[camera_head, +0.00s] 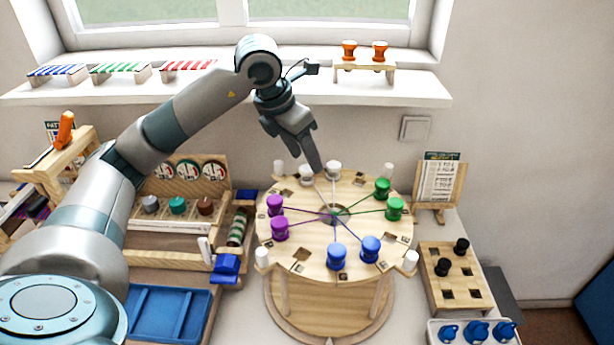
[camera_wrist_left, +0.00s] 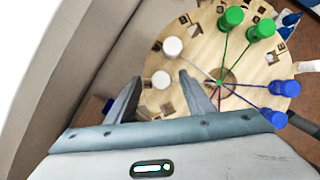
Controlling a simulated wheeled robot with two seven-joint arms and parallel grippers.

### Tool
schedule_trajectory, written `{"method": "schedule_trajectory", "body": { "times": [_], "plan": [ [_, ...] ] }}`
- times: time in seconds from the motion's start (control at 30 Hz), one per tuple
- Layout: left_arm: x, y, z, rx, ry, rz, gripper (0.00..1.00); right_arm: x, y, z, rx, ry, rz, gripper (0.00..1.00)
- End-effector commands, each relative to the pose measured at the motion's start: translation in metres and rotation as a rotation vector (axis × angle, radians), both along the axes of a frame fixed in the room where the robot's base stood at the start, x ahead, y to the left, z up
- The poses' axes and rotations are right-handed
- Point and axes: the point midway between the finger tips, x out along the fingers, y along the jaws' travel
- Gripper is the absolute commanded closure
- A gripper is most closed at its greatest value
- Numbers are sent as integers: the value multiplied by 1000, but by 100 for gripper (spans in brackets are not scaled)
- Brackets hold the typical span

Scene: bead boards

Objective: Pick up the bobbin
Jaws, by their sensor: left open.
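A round wooden board (camera_head: 345,190) carries several bobbins with threads running to its centre. Two white bobbins stand at its far side, one (camera_head: 306,176) beside my left gripper and another (camera_head: 334,169) just to the right. My left gripper (camera_head: 315,165) reaches down over that far edge, open and empty. In the left wrist view, the nearer white bobbin (camera_wrist_left: 161,79) shows between the open fingertips (camera_wrist_left: 159,78), apart from both. The other white bobbin (camera_wrist_left: 172,46) is beyond them. Purple bobbins (camera_head: 280,229), blue bobbins (camera_head: 336,257) and green bobbins (camera_head: 382,188) stand around the rim. My right gripper is out of view.
White posts such as this one (camera_head: 411,260) stand near the board's edge. A shelf (camera_head: 220,88) runs behind. A holed wooden block (camera_head: 457,283) stands at the right, and a blue tray (camera_head: 168,312) lies at the left. A card stand (camera_head: 440,185) is at the back right.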

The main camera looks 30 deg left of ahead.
Motion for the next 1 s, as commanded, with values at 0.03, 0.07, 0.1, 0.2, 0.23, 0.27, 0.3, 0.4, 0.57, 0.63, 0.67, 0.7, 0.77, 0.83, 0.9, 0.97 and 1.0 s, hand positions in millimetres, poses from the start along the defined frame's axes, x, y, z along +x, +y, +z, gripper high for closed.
{"method": "schedule_trajectory", "body": {
  "times": [0.03, 0.07, 0.1, 0.2, 0.23, 0.27, 0.3, 0.4, 0.57, 0.63, 0.67, 0.7, 0.77, 0.83, 0.9, 0.97, 1.0],
  "plan": [
    [0, 0, -2, 0, 3, 0, 52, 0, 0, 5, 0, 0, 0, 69],
    [0, 0, -5, 0, 3, 0, 52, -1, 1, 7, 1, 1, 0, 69],
    [0, -1, -8, 1, 3, 1, 52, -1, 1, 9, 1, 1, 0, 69],
    [1, -1, -18, 1, 3, 1, 52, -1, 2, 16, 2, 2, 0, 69],
    [2, -1, -21, 1, 4, 1, 52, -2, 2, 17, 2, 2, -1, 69],
    [3, -2, -25, -1, 4, 0, 52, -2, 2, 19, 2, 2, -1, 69],
    [5, -3, -30, -2, 3, 0, 52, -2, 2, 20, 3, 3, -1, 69],
    [9, -4, -38, -1, 2, -1, 52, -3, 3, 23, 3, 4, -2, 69],
    [11, -4, -43, 1, -1, 0, 52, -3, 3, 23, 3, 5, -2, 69],
    [11, -4, -43, 1, -1, 0, 52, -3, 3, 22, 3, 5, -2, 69],
    [10, -4, -43, 1, -1, 0, 52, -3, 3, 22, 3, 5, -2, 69],
    [10, -4, -43, 0, -1, 0, 52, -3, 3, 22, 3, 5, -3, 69],
    [10, -4, -43, 0, -1, 0, 52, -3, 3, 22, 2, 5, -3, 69],
    [10, -4, -43, 0, -1, 0, 52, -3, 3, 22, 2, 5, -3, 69],
    [10, -4, -43, 0, -1, 0, 52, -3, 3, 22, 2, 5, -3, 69],
    [10, -4, -43, 0, -1, 0, 54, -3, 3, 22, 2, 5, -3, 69],
    [10, -4, -43, 0, -1, 0, 64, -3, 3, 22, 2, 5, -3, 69]
  ]
}}
